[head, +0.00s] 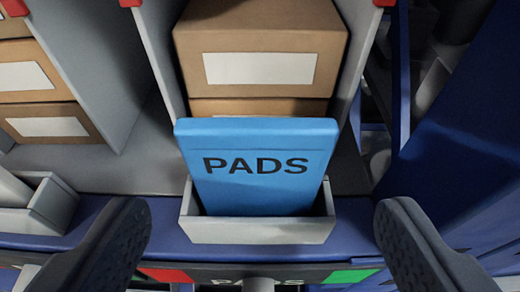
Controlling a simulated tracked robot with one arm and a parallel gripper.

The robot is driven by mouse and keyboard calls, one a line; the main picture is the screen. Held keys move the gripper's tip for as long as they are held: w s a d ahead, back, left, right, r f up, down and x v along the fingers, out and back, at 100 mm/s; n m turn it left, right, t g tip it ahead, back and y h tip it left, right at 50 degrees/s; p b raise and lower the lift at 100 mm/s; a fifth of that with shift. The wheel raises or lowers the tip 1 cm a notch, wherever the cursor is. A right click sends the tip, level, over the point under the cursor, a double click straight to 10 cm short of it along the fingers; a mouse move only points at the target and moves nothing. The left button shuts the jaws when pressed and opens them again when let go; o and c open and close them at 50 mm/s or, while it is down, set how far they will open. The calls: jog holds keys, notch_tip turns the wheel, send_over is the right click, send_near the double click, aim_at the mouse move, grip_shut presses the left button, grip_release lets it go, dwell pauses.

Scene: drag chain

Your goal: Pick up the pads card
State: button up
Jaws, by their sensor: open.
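The pads card (262,176) is blue with "PADS" in black letters. It stands in a small grey holder (258,230) at the front of a shelf, and its lower edge is hidden inside the holder. My gripper (262,225) is open, with one dark finger at the lower left and the other at the lower right. The fingers are wide apart, one on each side of the holder, and nothing is between them in contact. The fingertips appear nearer to me than the card.
Brown boxes with blank white labels (260,68) are stacked behind the card between grey dividers (155,45). Another grey holder (45,205) stands at the left. A blue upright panel (455,150) is at the right. Below is a rail label with red and green patches (352,275).

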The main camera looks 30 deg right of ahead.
aim_at(264, 123)
jog(key=x, duration=0.1)
jog(key=p+x, duration=0.1)
jog(key=x, duration=0.2)
jog(key=shift+w+r+p, duration=0.25)
jog(key=shift+w+p, duration=0.05)
jog(key=shift+p, duration=0.1)
jog(key=shift+w+d+f, duration=0.15)
jog(key=shift+w+d, duration=0.05)
jog(key=shift+d, duration=0.1)
jog(key=c, duration=1)
jog(key=shift+c, duration=0.2)
jog(key=shift+r+p, duration=1.75)
jog(key=shift+r, duration=0.1)
jog(key=shift+s+a+f+b, duration=0.15)
jog(key=shift+s+b, duration=0.15)
jog(key=shift+b, duration=0.15)
jog(key=s+a+r+b, duration=0.1)
jog(key=s+a+b, duration=0.2)
jog(key=s+b, duration=0.4)
jog(key=s, duration=0.8)
jog(key=shift+r, duration=0.3)
